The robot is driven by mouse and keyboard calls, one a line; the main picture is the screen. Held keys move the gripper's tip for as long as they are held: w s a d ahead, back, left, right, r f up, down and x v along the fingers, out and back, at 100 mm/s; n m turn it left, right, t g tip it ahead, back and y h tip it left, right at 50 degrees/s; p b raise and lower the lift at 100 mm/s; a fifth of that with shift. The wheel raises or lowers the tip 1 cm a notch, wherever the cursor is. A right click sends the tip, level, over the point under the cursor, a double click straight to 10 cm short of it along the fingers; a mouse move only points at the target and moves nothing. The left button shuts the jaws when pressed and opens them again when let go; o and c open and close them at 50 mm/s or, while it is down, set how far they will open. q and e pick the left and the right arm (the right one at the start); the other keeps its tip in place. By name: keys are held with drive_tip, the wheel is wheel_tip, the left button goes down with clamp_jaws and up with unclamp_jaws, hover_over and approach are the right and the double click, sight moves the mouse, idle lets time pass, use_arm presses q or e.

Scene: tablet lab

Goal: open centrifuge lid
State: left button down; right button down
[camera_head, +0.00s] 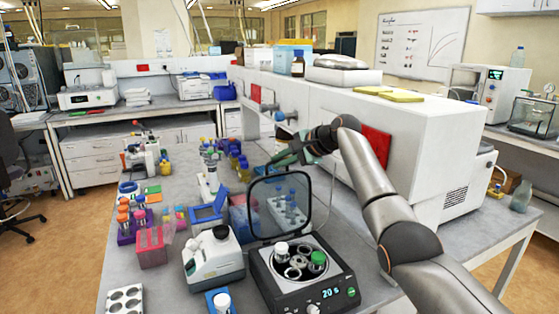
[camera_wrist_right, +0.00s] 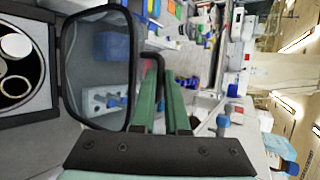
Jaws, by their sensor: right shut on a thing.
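The black centrifuge (camera_head: 335,296) stands on the front of the bench with its lid raised. The transparent, dark-framed lid (camera_head: 279,206) stands roughly upright behind the open rotor well. White- and green-capped tubes sit in the rotor. My right gripper (camera_head: 268,168) is at the lid's upper edge. In the right wrist view its green fingers (camera_wrist_right: 165,105) are closed around the dark bent handle (camera_wrist_right: 154,62) beside the lid (camera_wrist_right: 97,65). The exact contact is partly hidden by the fingers. My left gripper is not in view.
A white instrument with a black knob (camera_head: 213,254) stands left of the centrifuge. A tube rack (camera_head: 287,212) is behind the lid. Pink and purple racks (camera_head: 151,247) stand farther left. A large white cabinet (camera_head: 340,115) borders the bench behind my right arm.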

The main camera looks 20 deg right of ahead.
drive_tip(key=shift+r, duration=0.65)
drive_tip(key=c, duration=1)
unclamp_jaws()
drive_tip(key=shift+s, duration=0.1)
drive_tip(key=shift+o, duration=0.4)
drive_tip(key=shift+f, duration=0.2)
drive_tip(key=shift+f, duration=0.1)
drive_tip(key=b+v, duration=0.3)
drive_tip(key=v, duration=0.9)
drive_tip(key=shift+s+r+b, duration=0.2)
drive_tip(key=shift+b, duration=0.1)
drive_tip(key=shift+d, duration=0.1)
